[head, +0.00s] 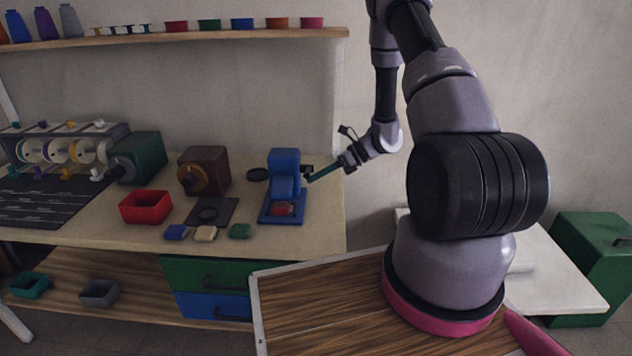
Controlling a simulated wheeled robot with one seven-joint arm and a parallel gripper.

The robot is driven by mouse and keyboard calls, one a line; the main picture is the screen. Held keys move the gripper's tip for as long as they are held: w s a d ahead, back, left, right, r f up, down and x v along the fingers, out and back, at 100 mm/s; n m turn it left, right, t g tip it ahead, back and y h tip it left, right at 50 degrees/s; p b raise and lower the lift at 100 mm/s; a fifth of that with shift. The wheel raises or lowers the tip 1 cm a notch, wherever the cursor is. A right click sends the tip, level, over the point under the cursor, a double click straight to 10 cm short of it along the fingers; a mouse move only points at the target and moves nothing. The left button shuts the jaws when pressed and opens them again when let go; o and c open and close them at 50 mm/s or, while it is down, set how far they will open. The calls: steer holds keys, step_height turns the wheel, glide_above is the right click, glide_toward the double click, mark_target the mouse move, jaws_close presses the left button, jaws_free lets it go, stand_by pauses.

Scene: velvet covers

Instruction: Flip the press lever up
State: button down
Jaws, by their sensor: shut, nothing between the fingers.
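The blue press (284,172) stands on its blue base near the right end of the workbench, with a red pad (281,209) low at its front. A small dark part (308,169) at the press's right side looks like the lever; its angle is too small to tell. My gripper (307,180) reaches in from the right, with thin teal fingers shut and empty. Its fingertips are just right of the press, close below the dark part. I cannot tell whether they touch it.
On the workbench (115,221) are a red bin (146,206), a brown machine (203,171), a green machine (139,158) and a dark plate (211,212). Small blue, beige and green pieces lie in front. A shelf (200,35) runs above.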

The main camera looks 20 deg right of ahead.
steer(key=shift+w+d+r+m+g+y, duration=0.15)
steer(key=shift+w+r+m+g, duration=0.1)
steer(key=shift+r, duration=0.15)
steer(key=shift+w+r+m+g+y, duration=0.1)
steer(key=shift+w+r+m+g, duration=0.05)
steer(key=shift+r+m, duration=0.2)
steer(key=shift+w+d+r+m+g+y, duration=0.1)
steer(key=shift+w+r+m+g+y, duration=0.1)
steer(key=shift+r, duration=0.25)
steer(key=w+d+r+m+g+y, duration=0.1)
steer(key=w+r+m+g+y, duration=0.1)
steer(key=w+r+m, duration=0.1)
steer(key=shift+w+d+r+m+g, duration=0.2)
steer(key=shift+w+r+m+g, duration=0.15)
steer(key=shift+w+r, duration=0.4)
steer(key=shift+w+f, duration=0.1)
steer(key=s+d, duration=0.2)
steer(key=d, duration=0.7)
steer(key=shift+d+r, duration=0.15)
steer(key=shift+r, duration=0.05)
